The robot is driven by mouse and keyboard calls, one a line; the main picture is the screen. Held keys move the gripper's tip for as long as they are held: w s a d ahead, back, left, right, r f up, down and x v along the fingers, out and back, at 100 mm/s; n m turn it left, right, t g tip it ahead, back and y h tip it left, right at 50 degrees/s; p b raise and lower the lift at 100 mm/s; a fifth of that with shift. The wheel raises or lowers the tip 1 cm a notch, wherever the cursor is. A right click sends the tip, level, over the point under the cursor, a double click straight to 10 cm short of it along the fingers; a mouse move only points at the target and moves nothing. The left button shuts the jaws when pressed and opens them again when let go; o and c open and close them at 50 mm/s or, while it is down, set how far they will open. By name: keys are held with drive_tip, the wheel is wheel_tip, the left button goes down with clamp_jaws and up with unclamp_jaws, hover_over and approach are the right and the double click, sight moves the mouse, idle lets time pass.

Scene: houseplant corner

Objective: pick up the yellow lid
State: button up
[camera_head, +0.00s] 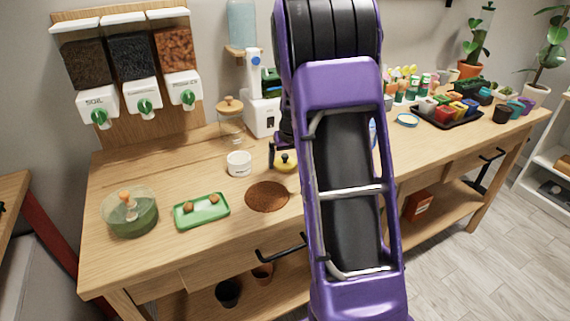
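The yellow lid (286,167) sits at the middle of the wooden workbench, just behind the brown round mat, with a dark knob-like part on top. My purple arm hides its right side. My gripper (279,153) shows only as dark parts left of my arm, right at or just above the lid. One dark finger reaches down by the lid's left side. The rest of the gripper is hidden behind my arm, so I cannot tell whether it touches or grips the lid.
The brown round mat (267,197), a white tub (239,163), a green tray (202,211) with small brown lumps and a glass bowl (131,213) stand to the left. A lidded jar (231,122) is behind. A black tray (445,118) of colourful pots is at right.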

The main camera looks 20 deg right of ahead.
drive_tip(key=c, duration=0.9)
